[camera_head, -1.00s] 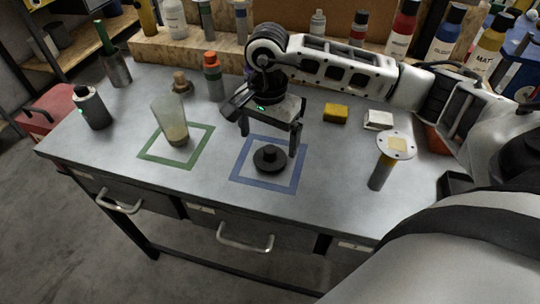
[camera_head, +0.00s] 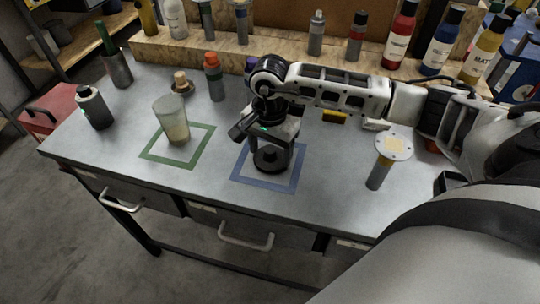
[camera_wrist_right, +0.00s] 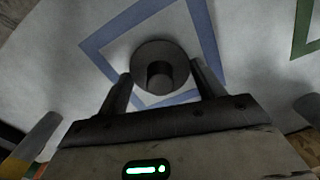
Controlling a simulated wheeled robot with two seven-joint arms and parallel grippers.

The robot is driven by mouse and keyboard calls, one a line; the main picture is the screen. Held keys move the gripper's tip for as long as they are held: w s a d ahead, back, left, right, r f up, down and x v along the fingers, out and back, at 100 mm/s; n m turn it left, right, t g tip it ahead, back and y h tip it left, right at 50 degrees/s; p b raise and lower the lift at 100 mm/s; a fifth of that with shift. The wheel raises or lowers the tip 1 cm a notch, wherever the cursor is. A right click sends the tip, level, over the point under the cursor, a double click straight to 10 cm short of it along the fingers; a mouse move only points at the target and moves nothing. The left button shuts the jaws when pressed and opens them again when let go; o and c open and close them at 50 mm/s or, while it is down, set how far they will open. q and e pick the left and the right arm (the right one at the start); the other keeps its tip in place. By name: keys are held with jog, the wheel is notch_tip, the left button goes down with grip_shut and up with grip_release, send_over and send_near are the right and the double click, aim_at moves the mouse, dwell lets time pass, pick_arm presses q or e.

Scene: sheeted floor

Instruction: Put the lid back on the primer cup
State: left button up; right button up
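The lid (camera_head: 271,165) is a black round disc with a central knob, lying in the blue square on the bench. In the right wrist view the lid (camera_wrist_right: 148,50) shows with its knob toward me. My right gripper (camera_head: 272,151) is lowered over the lid, pointing down. In the wrist view the right gripper (camera_wrist_right: 161,72) is open, with one finger on each side of the knob and gaps between. The primer cup (camera_head: 172,119) is a translucent, open-topped cup standing in the green square, left of the lid. My left gripper is not in view.
A dark canister (camera_head: 93,107) stands left of the cup. An orange-capped bottle (camera_head: 214,82) and a small brown-topped item (camera_head: 181,83) stand behind it. A round-topped post (camera_head: 379,172) stands right of the blue square. The bench between the two squares is clear.

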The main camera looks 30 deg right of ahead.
aim_at(268, 149)
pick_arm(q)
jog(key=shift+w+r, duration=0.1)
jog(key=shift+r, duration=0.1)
pick_arm(e)
jog(key=shift+r, duration=0.1)
jog(key=shift+r, duration=0.5)
jog(key=shift+w+a+r+b, duration=0.1)
jog(key=shift+r+b, duration=0.05)
jog(key=shift+r, duration=0.45)
jog(key=shift+a+r+b, duration=0.1)
jog(key=shift+r+b, duration=0.05)
jog(key=shift+r, duration=0.45)
pick_arm(q)
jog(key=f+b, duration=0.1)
jog(key=b, duration=0.2)
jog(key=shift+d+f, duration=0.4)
pick_arm(e)
jog(key=w+a+r, duration=0.1)
jog(key=a+r, duration=0.8)
jog(key=a, duration=0.4)
jog(key=shift+w+a+r, duration=0.25)
jog(key=shift+w, duration=0.1)
